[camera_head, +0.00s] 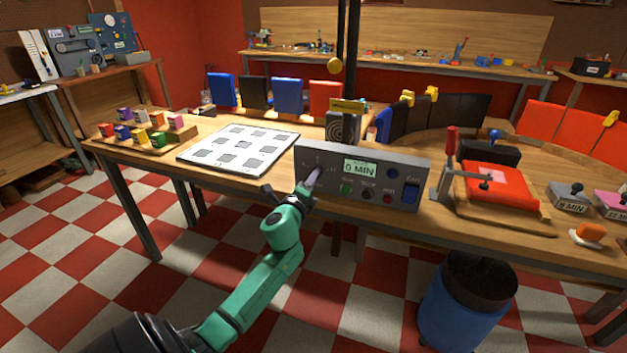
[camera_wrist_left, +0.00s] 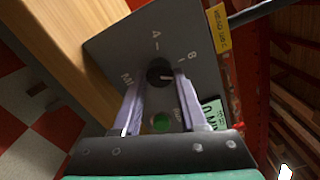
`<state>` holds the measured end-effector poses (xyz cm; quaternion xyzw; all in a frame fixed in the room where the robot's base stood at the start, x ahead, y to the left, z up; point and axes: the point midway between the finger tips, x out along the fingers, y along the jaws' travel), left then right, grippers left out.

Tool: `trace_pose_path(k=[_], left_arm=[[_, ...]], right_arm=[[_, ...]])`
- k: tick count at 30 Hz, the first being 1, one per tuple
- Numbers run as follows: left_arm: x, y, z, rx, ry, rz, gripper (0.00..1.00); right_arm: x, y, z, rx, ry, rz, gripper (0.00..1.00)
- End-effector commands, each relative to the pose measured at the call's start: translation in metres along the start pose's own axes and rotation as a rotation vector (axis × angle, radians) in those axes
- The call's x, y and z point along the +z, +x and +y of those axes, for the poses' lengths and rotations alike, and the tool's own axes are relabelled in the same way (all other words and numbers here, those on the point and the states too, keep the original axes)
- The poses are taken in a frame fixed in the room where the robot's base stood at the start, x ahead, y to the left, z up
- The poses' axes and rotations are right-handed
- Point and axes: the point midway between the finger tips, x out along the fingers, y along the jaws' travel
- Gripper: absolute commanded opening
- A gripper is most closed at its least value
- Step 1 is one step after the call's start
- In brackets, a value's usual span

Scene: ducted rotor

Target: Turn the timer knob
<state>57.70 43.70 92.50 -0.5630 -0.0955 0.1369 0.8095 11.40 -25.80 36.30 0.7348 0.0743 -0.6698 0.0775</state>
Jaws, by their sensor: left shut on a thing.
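The timer is a grey panel box (camera_head: 410,172) at the front edge of the table in the head view. Its display (camera_head: 361,169) reads 0 MIN. The black round timer knob (camera_wrist_left: 159,72) shows in the left wrist view, with a pale pointer mark and dial numbers such as 4 and 8 around it. My left gripper (camera_head: 314,180) is at the panel's left part. In the left wrist view its two pale fingers (camera_wrist_left: 160,80) are shut on the knob, one on each side. In the head view the gripper hides the knob. My right gripper is not in view.
A green button (camera_wrist_left: 161,122) sits just below the knob. The panel also has a blue switch (camera_head: 410,193) at right. A white board with grey squares (camera_head: 240,147) lies left of the timer.

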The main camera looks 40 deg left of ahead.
Motion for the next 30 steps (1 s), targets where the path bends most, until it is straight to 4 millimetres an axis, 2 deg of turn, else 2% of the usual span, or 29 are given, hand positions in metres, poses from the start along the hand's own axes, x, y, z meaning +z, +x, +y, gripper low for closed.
trace_pose_path(k=[18, 30], left_arm=[[0.0004, -0.0001, 0.0018, 0.002, 0.533, 0.001, 0.0], [0.0004, 0.0, 0.0018, 0.001, 0.677, 0.001, 0.0]], right_arm=[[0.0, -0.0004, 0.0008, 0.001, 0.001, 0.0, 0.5], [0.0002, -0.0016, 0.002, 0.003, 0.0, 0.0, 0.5]])
